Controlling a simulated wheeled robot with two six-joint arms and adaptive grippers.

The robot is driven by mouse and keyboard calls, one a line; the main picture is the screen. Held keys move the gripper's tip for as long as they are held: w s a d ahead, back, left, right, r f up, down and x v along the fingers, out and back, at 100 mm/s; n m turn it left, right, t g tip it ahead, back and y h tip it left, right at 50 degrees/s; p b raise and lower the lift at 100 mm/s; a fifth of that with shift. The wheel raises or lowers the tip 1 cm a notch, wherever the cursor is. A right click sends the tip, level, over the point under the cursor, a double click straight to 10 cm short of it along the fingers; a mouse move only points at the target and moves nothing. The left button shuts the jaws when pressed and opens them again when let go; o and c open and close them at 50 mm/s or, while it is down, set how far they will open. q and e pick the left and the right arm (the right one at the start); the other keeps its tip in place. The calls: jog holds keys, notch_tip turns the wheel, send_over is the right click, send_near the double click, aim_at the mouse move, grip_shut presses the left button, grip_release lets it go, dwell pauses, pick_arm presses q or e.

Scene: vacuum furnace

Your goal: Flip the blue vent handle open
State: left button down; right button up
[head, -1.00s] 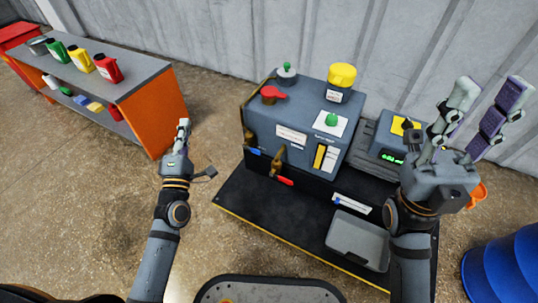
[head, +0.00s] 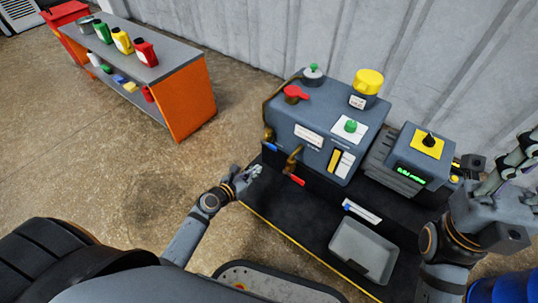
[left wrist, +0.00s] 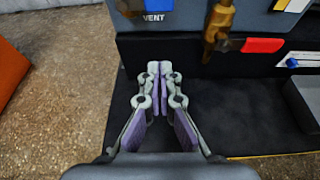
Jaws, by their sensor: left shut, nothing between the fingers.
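The blue vent handle (head: 270,147) is on a brass valve at the lower left of the grey furnace's front face. In the left wrist view, the blue handle (left wrist: 158,4) shows at the top edge, just above the VENT label (left wrist: 153,17). My left gripper (head: 254,172) is shut and empty, below and in front of the handle and apart from it. In the left wrist view, its fingertips (left wrist: 160,68) meet over the black base and point towards the furnace front. My right gripper (head: 528,150) is cut off at the right edge, far from the handle.
A red-handled brass valve (head: 294,174) sits just right of the vent valve. A pump unit (head: 415,157) stands at right. An orange-sided shelf (head: 190,105) stands at left.

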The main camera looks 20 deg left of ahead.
aim_at(268, 145)
pick_arm(q)
jog(key=b+x, duration=0.4)
jog(key=x, duration=0.5)
jog(key=shift+s+a+r+p, duration=0.15)
jog(key=shift+r+p, duration=0.5)
jog(key=shift+r, duration=1.45)
jog(key=shift+r+n+p, duration=0.2)
jog(key=shift+n+p, duration=0.1)
jog(key=shift+p, duration=0.25)
